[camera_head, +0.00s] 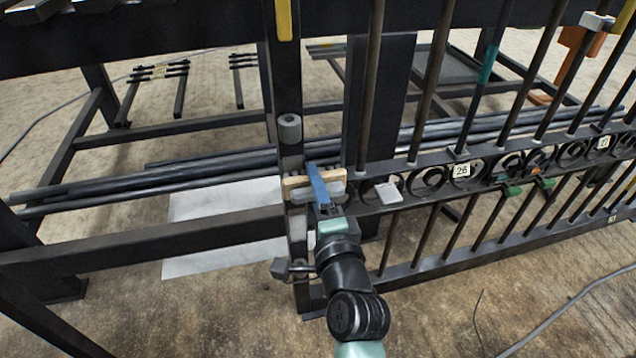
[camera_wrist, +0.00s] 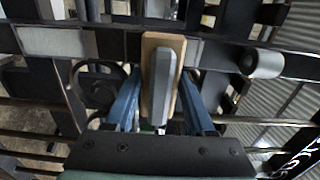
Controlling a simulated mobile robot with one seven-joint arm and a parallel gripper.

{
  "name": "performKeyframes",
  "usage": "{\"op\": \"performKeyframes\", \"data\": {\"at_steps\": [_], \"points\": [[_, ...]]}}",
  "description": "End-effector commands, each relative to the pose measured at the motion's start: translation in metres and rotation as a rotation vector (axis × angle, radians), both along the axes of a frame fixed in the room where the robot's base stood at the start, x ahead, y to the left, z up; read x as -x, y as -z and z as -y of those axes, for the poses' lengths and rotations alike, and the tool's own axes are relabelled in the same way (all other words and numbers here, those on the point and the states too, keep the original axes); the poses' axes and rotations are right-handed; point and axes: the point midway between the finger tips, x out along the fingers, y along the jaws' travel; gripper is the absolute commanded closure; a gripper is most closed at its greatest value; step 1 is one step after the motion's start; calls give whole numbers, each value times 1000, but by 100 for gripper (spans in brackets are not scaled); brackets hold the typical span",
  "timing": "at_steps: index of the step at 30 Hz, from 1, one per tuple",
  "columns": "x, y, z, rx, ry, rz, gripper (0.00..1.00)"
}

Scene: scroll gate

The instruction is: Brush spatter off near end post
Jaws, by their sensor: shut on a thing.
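My gripper (camera_head: 318,188) is shut on a brush (camera_head: 298,181) with a pale wooden block and a grey grip. In the wrist view the brush (camera_wrist: 152,75) stands between the two blue fingers of my gripper (camera_wrist: 160,95). The near end post (camera_head: 290,155) is the dark upright at this end of the gate. The brush lies across the front of the post at mid-rail height. I cannot tell whether its bristles touch the post. Spatter cannot be made out; the brush and my gripper hide part of the post.
The gate's scroll rail (camera_head: 430,180) runs right, with a label tag (camera_head: 461,170) and green clamps (camera_head: 513,190). A grey cylinder (camera_head: 290,128) sits on the post above the brush. A clamp (camera_head: 293,270) sticks out lower down. Steel tubes (camera_head: 110,185) lie behind.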

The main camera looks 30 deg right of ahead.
Motion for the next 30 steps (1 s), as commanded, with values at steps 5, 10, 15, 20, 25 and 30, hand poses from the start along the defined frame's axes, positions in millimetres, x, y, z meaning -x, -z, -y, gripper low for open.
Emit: {"op": "performKeyframes", "data": {"at_steps": [5,10,15,20,25,30], "points": [[-6,-5,-15,0,-4,-1,90],[-10,-3,-25,-1,-6,1,90],[-12,-3,-30,-2,-9,3,90],[-14,-5,-39,-2,-12,0,90],[-16,-5,-47,-2,-11,0,90],[-17,-5,-55,-3,-9,1,90]]}}
